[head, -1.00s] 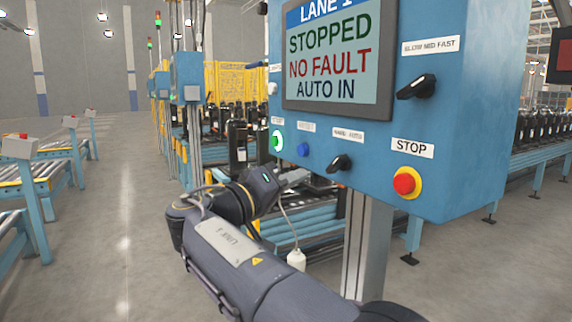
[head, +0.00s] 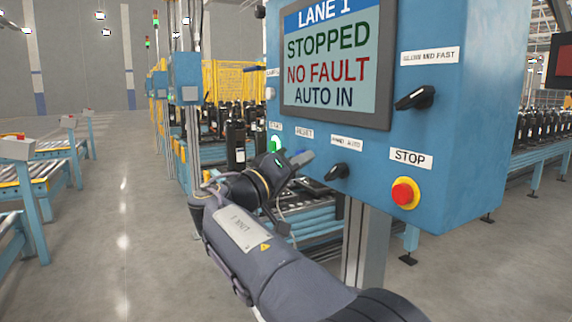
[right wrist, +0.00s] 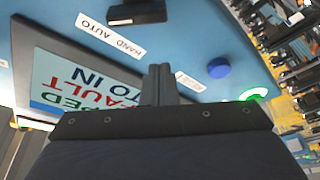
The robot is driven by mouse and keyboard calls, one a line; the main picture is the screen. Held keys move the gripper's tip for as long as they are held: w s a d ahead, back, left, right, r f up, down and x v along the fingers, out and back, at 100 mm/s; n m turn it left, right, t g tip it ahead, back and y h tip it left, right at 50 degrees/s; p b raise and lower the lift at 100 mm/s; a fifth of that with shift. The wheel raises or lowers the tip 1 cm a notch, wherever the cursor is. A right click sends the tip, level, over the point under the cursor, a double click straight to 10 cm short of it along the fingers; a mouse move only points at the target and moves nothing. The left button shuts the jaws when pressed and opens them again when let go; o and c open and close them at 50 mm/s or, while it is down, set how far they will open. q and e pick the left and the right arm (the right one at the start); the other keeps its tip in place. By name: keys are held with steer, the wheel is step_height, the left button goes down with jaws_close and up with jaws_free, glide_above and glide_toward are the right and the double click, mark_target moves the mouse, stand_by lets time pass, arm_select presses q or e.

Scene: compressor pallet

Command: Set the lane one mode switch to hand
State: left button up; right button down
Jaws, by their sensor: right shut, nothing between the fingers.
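The lane one mode switch is a black rotary knob (head: 343,172) under a "HAND AUTO" label (head: 346,143) on the blue panel (head: 440,125). Its handle is seen at a slant, so I cannot tell its setting. In the right wrist view the knob (right wrist: 137,11) is at the top edge, cut off. My right gripper (head: 303,157) is shut and empty, just left of the knob and apart from it, in front of the panel. In the right wrist view its fingertips (right wrist: 158,78) point toward the panel, below the "HAND AUTO" label. My left gripper is not in view.
The screen (head: 335,60) reads "LANE 1 STOPPED NO FAULT AUTO IN". A green lit button (head: 276,145) and a blue button (right wrist: 218,68) are left of the switch. A red stop button (head: 404,193) and a speed knob (head: 416,98) are right. A conveyor lies behind.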

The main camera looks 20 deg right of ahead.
mark_target(337, 172)
steer(key=shift+p+x, duration=0.3)
steer(key=shift+x, duration=0.95)
steer(key=shift+s+d+f, duration=0.2)
steer(key=shift+s+f, duration=0.75)
steer(key=shift+f, duration=0.05)
steer(key=shift+s+f, duration=0.4)
